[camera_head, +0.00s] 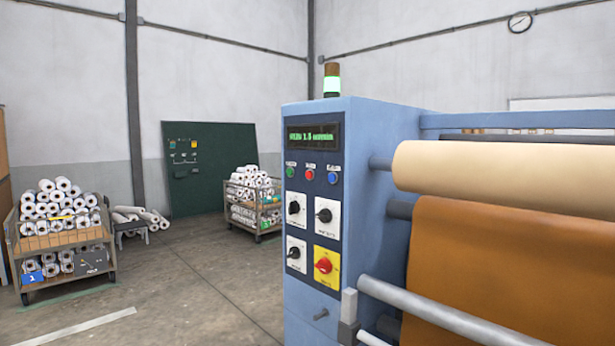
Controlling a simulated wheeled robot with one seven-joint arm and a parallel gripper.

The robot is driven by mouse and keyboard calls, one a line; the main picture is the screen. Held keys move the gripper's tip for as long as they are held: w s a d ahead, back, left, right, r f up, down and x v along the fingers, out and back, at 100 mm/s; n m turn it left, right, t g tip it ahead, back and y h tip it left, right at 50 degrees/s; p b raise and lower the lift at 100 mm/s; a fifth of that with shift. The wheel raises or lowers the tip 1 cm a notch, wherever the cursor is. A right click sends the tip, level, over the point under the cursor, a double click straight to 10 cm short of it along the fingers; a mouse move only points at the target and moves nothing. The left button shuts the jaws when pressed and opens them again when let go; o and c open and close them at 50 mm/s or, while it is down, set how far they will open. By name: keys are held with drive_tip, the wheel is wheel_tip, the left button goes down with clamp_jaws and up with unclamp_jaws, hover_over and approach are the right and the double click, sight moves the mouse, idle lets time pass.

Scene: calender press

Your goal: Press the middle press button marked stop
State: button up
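The blue calender press (372,132) stands at the centre right, its control panel facing left of the camera. Below a green-lit display (313,136) is a row of three round buttons: a green one (290,172) on the left, a red one (310,175) in the middle and a blue one (332,177) on the right. Small labels sit above them, too small to read. The red middle button is fully visible with nothing in front of it. My gripper is not in view.
Black rotary knobs (324,215) and a red knob on a yellow plate (324,265) sit below the buttons. A grey bar (430,308) and rollers (500,165) extend right. Carts of rolls (65,240) stand at left; the floor (190,290) before the panel is clear.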

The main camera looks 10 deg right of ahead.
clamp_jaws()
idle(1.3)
